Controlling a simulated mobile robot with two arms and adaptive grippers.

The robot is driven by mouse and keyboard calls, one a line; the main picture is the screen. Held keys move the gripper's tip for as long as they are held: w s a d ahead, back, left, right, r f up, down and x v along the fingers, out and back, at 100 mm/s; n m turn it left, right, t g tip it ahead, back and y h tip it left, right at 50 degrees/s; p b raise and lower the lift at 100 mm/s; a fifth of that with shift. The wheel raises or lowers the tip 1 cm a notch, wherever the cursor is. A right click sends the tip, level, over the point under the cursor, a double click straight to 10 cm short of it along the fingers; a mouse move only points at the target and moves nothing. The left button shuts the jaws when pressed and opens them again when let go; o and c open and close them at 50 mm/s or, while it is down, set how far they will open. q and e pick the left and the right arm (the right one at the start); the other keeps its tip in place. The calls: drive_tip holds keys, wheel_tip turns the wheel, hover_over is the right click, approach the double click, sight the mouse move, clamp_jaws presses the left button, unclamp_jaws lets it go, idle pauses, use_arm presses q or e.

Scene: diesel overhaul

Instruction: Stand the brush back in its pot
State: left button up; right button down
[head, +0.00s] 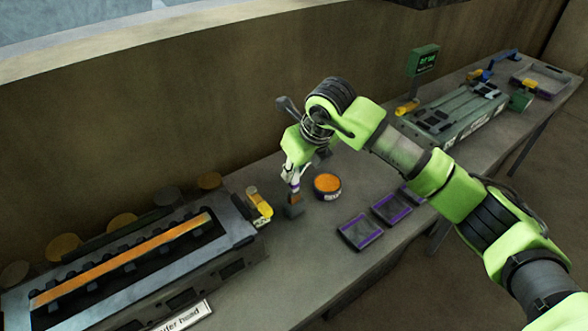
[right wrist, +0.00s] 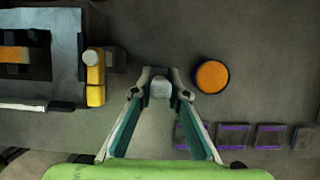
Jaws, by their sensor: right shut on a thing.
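My right gripper (head: 291,178) points down over the bench and is shut on the brush. The brush (head: 295,197) hangs upright below the fingers, with a brown part and a dark grey block-like lower end. I cannot tell whether that end touches the bench. In the right wrist view a grey part of the brush (right wrist: 160,89) shows between the fingertips (right wrist: 160,96). A round dark pot (head: 327,185) with an orange top and white lettering stands just right of the brush, apart from it. It also shows in the right wrist view (right wrist: 212,76). My left gripper is out of view.
A cylinder head (head: 120,262) lies at the left, with a yellow piece (head: 259,202) at its end. Several dark purple-edged trays (head: 360,232) lie along the front edge. A grey-green fixture (head: 455,112) and a green display (head: 423,60) stand farther right. A wall runs behind.

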drive_tip(key=shift+f+b, duration=1.85)
drive_tip(key=shift+f, duration=0.35)
drive_tip(key=c, duration=1.9)
unclamp_jaws()
drive_tip(key=shift+r, duration=0.1)
